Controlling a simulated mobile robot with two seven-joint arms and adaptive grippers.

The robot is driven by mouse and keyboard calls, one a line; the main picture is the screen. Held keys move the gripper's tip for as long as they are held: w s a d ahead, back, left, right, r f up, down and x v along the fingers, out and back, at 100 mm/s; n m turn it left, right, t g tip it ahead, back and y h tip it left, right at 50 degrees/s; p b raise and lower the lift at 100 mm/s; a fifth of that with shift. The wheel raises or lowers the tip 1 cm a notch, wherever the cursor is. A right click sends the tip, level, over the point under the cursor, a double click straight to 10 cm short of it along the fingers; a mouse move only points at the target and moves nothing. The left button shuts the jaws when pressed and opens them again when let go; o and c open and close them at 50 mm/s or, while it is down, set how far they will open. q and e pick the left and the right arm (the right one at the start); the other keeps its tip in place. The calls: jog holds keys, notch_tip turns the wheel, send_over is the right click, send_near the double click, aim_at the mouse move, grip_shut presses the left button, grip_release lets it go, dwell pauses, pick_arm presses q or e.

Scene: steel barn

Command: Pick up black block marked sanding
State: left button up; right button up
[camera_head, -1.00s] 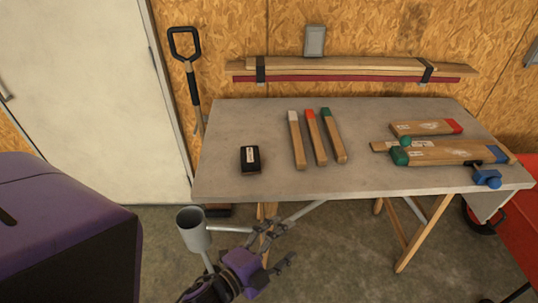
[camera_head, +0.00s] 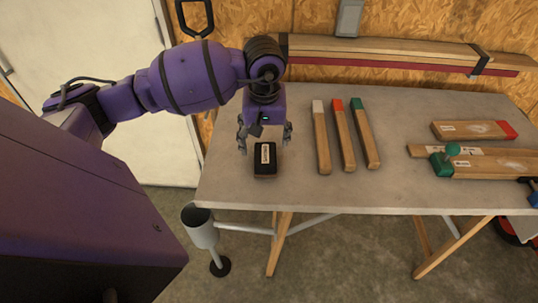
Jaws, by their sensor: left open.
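The black block (camera_head: 265,168) lies on the grey table (camera_head: 300,200) near its left front part. It has a pale label on top; the writing is too small to read. My left gripper (camera_head: 264,146) is above the far end of the block, pointing down. Its two fingers are spread, one to each side, and nothing is held between them. I cannot tell whether the fingers touch the block or the table. My right gripper is not in view.
Several wooden pieces with coloured ends, including a red-tipped one (camera_head: 344,135), lie right of the block. More boards (camera_head: 490,165) are at the table's right. A grey cup-like stand (camera_head: 201,230) is below the front left corner.

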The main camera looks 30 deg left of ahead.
aim_at(265, 153)
pick_arm(q)
notch_tip(265, 153, down, 2)
jog(key=shift+s, duration=0.1)
jog(key=f, duration=0.2)
jog(key=f+p, duration=0.1)
jog(key=shift+w+f, duration=0.3)
jog(key=shift+a+f, duration=0.15)
jog(key=shift+f, duration=0.3)
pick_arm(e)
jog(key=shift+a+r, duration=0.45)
pick_arm(q)
jog(key=c, duration=1.3)
jog(key=shift+c, duration=0.2)
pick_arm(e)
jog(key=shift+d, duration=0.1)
pick_arm(q)
jog(key=shift+r, duration=0.1)
